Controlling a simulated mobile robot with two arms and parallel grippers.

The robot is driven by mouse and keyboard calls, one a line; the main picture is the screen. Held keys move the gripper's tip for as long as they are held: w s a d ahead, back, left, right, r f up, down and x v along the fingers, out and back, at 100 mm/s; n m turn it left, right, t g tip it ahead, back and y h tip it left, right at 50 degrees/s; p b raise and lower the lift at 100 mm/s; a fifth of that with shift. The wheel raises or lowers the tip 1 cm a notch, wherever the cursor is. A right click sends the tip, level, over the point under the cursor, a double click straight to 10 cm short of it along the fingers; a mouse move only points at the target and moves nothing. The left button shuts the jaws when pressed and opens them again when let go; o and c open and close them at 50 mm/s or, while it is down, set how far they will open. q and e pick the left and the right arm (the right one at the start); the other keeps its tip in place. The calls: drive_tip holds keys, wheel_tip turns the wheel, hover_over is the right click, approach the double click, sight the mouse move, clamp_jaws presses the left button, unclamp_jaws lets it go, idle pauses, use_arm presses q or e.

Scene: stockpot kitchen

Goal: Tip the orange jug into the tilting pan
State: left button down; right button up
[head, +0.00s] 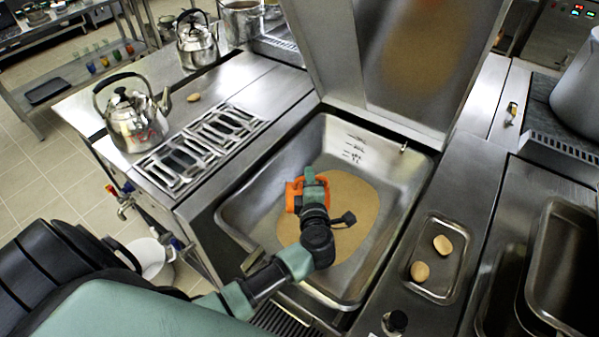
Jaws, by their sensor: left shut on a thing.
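The tilting pan (245,213) is a wide steel basin in the middle of the head view, with its lid (395,55) raised behind it. A flat tan pool (355,195) covers part of the pan's floor. My left gripper (311,187) is over the pan and shut on the orange jug (292,196). The gripper and wrist hide much of the jug, so I cannot tell how far it is tilted or what is inside. My right gripper is not in view.
A small tray (431,289) with two tan potato-like pieces lies right of the pan. Kettles (135,120) stand on the left counter beside a slotted grate (200,150). A large pot (580,95) stands at the right. A white bucket (150,258) is on the floor.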

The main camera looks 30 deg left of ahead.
use_arm(q)
drive_tip(key=shift+w+d+r+m+p, duration=0.3)
drive_tip(key=shift+w+d+m+p, duration=0.05)
drive_tip(key=shift+d+p, duration=0.15)
drive_tip(key=shift+w+d+r+m+p, duration=0.25)
drive_tip(key=shift+w+d+m+p, duration=0.1)
drive_tip(key=shift+d, duration=0.15)
drive_tip(key=shift+w+d+m+y, duration=0.35)
drive_tip(key=shift+d+m+y, duration=0.05)
drive_tip(key=shift+d, duration=0.2)
drive_tip(key=shift+w+d+f+m+g, duration=0.1)
drive_tip(key=shift+w+d+m+g, duration=0.05)
drive_tip(key=shift+w+d+m, duration=0.35)
drive_tip(key=shift+w+d+m+g, duration=0.15)
drive_tip(key=shift+w+d+m, duration=0.1)
drive_tip(key=shift+d+m, duration=0.25)
drive_tip(key=shift+d, duration=0.1)
drive_tip(key=shift+s, duration=0.1)
idle(0.7)
